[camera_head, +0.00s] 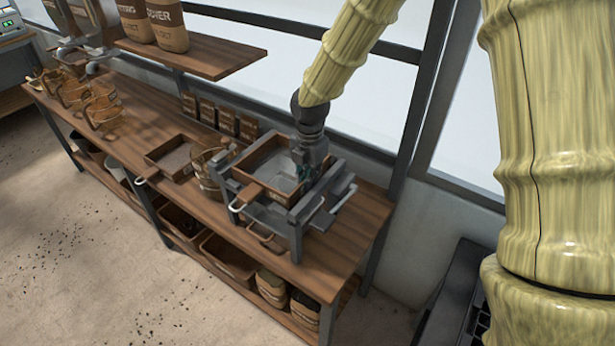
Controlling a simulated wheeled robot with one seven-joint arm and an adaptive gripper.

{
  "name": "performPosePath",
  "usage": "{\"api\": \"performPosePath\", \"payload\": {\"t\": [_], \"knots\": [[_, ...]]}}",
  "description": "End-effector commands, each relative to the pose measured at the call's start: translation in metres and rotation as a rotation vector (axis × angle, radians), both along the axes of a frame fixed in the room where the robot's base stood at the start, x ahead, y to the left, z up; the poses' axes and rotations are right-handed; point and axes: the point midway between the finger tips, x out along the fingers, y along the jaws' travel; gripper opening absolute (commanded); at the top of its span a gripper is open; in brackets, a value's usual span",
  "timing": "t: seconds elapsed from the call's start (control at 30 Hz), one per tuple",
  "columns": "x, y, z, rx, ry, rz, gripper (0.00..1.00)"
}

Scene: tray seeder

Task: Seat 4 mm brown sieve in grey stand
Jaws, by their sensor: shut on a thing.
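A square brown sieve (263,188) with a pale mesh and a looped handle at its front left is at the top of the grey stand (296,238). My gripper (303,172) points down at the sieve's right side and is shut on it. The fingertips are small and partly hidden, so the exact grip point is unclear. The sieve looks about level within the stand's frame, but I cannot tell whether it rests fully on it. No mesh size can be read.
A second brown sieve (152,160) lies on the wooden bench (330,262) to the left, with a round wooden-sided container (207,178) between it and the stand. Several clear brown scoops or jugs (103,112) stand further left. Small brown packets (226,122) line the back. A shelf (215,58) overhangs the bench.

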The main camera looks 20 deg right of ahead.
Motion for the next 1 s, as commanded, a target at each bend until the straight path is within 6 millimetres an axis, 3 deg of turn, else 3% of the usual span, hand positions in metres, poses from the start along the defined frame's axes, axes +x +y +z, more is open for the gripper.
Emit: {"api": "performPosePath", "payload": {"t": [0.27,0.3,0.4,0.83,1.0], "knots": [[0.0002,0.0,-0.0004,0.001,-0.001,-0.001,0.0],[0.0002,0.0,-0.0004,0.001,-0.001,-0.001,0.14],[-0.0001,-0.0002,-0.0005,0.0,0.0,-0.001,0.32],[-0.001,-0.0011,-0.0009,0.0,0.002,-0.002,0.32],[-0.0005,-0.0011,0.0087,0.0,0.0,-0.002,0.32]]}}
